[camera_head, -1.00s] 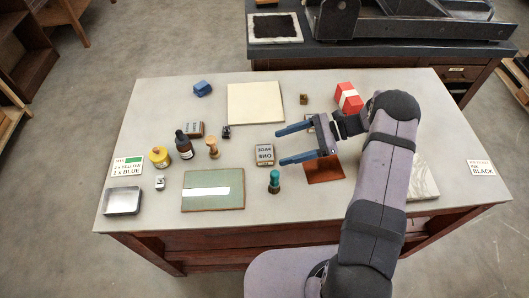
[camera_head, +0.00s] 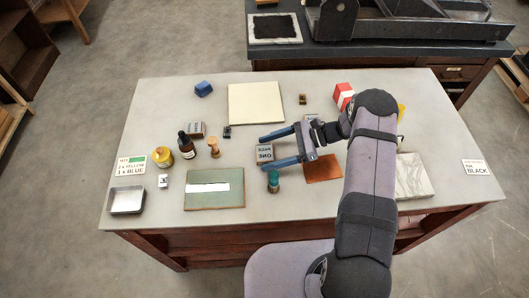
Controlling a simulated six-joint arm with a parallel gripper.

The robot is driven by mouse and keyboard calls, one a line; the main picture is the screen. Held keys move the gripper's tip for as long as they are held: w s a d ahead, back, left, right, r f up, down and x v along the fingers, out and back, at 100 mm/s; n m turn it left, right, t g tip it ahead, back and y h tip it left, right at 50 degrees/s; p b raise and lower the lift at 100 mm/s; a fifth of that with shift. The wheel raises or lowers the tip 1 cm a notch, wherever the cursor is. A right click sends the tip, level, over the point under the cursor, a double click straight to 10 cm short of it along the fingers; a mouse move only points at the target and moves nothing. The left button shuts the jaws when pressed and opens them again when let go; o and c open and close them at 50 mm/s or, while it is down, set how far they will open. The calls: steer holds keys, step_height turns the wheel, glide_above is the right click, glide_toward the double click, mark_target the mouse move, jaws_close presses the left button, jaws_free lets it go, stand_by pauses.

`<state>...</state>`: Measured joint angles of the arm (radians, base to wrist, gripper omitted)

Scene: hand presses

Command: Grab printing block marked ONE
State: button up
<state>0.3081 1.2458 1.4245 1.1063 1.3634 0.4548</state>
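The printing block marked ONE (camera_head: 264,154) lies on the table near its middle, its lettered face up. My gripper (camera_head: 273,151) is open, its two blue fingers pointing left. In the picture one finger lies along the far side of the block and the other along its near side. The block's marked face shows between them. I cannot tell whether the fingers touch the block or how high they are above the table.
A green-topped bottle (camera_head: 273,181) stands close to the near finger. A copper plate (camera_head: 322,168) lies under my wrist. Another block (camera_head: 195,129), a wooden-handled tool (camera_head: 214,147) and a dropper bottle (camera_head: 185,145) stand left. A cream sheet (camera_head: 256,103) lies behind.

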mark_target(271, 151)
steer(key=c, duration=1)
steer(key=shift+r, duration=0.15)
step_height(271, 151, up, 10)
steer(key=b, duration=0.2)
steer(key=shift+f, duration=0.2)
